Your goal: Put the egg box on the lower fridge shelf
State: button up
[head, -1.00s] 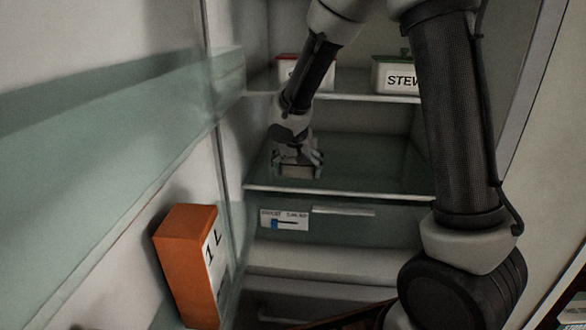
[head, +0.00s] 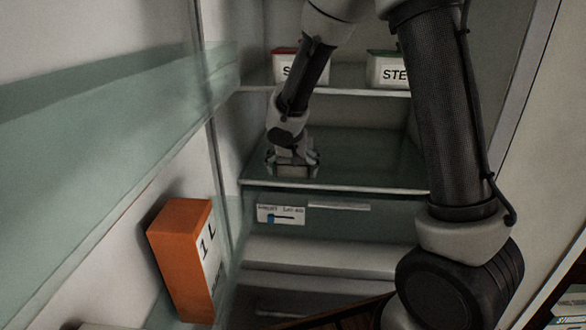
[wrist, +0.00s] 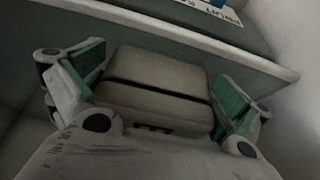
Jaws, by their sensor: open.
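The egg box is a small beige-grey box (wrist: 155,75) with a dark seam, between my two fingers in the wrist view. In the head view it is a pale block (head: 291,171) on the lower glass shelf (head: 370,165), near its front edge and left side, partly covered by my gripper. My gripper (head: 292,163) reaches down over the box with a finger on each side. Its green-padded fingers are open in the wrist view, close to the box's sides. Whether a pad touches the box cannot be told.
Two lidded tins, one red-topped (head: 288,66) and one green-topped (head: 389,70), stand on the shelf above. An orange carton (head: 182,260) stands in the door rack at left. A drawer with a label (head: 281,214) is below. The lower shelf is clear right of the box.

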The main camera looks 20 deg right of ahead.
jog(key=shift+r, duration=0.35)
jog(key=v, duration=1.1)
jog(key=shift+s+r, duration=0.2)
jog(key=shift+r, duration=0.1)
